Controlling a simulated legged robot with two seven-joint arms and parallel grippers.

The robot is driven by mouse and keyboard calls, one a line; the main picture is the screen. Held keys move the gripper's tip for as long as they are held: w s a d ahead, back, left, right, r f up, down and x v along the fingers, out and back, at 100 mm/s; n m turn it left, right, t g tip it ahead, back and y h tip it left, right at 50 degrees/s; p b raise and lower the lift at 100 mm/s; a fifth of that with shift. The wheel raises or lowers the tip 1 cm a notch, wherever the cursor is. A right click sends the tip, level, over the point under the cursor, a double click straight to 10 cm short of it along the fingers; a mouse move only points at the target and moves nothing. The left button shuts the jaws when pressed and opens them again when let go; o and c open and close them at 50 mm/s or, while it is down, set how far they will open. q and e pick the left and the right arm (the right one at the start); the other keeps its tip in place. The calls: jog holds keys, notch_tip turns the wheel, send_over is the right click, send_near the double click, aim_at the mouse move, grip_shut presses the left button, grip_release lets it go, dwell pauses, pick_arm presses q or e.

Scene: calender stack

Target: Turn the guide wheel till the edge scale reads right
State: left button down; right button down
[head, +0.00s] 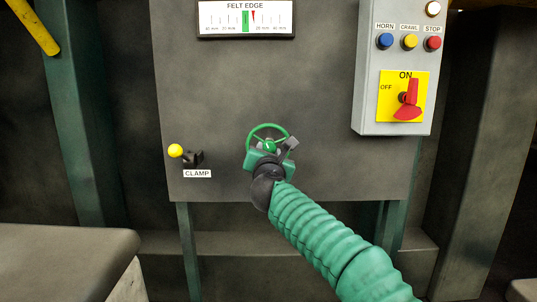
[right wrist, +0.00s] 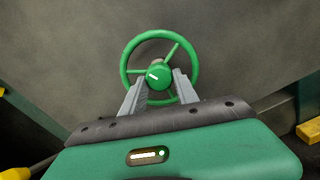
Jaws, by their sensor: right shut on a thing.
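The green guide wheel (head: 268,127) is mounted low on the grey panel. It has a rim, spokes and a green hub with a white mark, clear in the right wrist view (right wrist: 157,75). My right gripper (head: 270,148) is at the wheel, shut on it, with its two grey fingers either side of the hub and lower spoke (right wrist: 159,84). The edge scale (head: 246,18), labelled FELT EDGE, is at the top of the panel. Its red pointer (head: 253,15) stands just right of the green band (head: 245,21). My left gripper is out of view.
A yellow-knobbed CLAMP lever (head: 176,151) is left of the wheel. A grey control box (head: 365,100) at upper right has HORN, CRAWL and STOP buttons and a red switch (head: 408,98) turned to ON. A dark grey block (head: 65,245) is at lower left.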

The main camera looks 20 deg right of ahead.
jog(key=shift+f, duration=0.25)
jog(key=c, duration=1.3)
grip_release()
jog(key=o, duration=0.4)
jog(key=shift+w, duration=0.2)
jog(key=shift+s+r, duration=0.1)
jog(key=shift+r, duration=0.05)
jog(key=v, duration=1.7)
jog(key=shift+b, duration=0.35)
